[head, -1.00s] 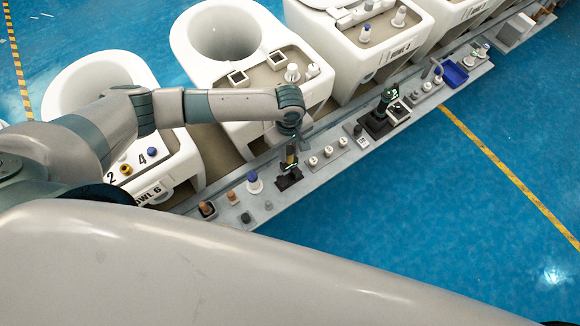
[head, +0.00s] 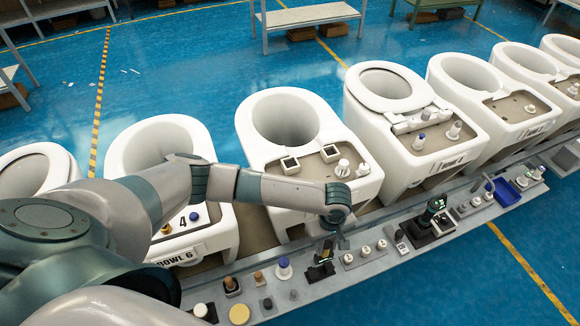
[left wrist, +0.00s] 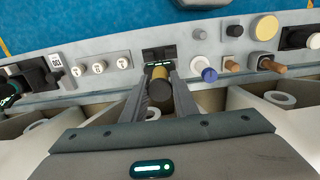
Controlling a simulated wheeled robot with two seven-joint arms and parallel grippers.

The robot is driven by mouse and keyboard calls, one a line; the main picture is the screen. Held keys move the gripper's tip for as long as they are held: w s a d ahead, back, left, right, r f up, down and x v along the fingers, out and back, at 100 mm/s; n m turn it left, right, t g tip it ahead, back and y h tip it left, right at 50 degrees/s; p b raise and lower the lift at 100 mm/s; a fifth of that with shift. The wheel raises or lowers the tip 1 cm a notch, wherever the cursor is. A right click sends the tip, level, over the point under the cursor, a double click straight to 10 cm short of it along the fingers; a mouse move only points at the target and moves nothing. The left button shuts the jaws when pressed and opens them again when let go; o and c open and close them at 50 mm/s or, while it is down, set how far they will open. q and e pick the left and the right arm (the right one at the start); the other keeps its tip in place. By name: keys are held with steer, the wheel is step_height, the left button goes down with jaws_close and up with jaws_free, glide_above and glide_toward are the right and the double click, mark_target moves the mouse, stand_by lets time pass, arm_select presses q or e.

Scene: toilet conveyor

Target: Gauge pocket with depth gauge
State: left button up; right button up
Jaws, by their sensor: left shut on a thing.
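My left gripper (head: 332,240) is at the grey shelf along the front of the bowls. Its fingers (left wrist: 158,100) are shut on a dark upright tool with a yellow-brown band (left wrist: 160,74), apparently the depth gauge. The gauge (head: 326,252) stands at a black holder (head: 320,271); whether it is clear of the holder cannot be told. Two square dark-centred pockets (head: 290,165) and (head: 330,153) are on the deck of the white bowl behind my wrist. Which pocket is meant is not shown. My right gripper is not in view.
The shelf (head: 390,262) holds white knobs (head: 365,251), a blue-topped white piece (head: 284,268), a black device on a base (head: 432,214) and a blue tray (head: 507,193). White bowls stand in a row behind it. The blue floor in front is clear.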

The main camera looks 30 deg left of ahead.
arm_select(q)
steer(key=shift+w+r+b, duration=0.3)
steer(key=shift+r+b, duration=0.05)
steer(key=shift+b, duration=0.05)
steer(key=s+a+r+m+b, duration=0.2)
steer(key=r+m+b, duration=0.3)
steer(key=r, duration=0.3)
steer(key=s+a+r+m+b, duration=0.3)
steer(key=a+r+m+b, duration=0.1)
steer(key=r+b, duration=0.4)
steer(key=shift+r+m, duration=0.5)
steer(key=shift+m, duration=0.2)
steer(key=shift+s, duration=0.15)
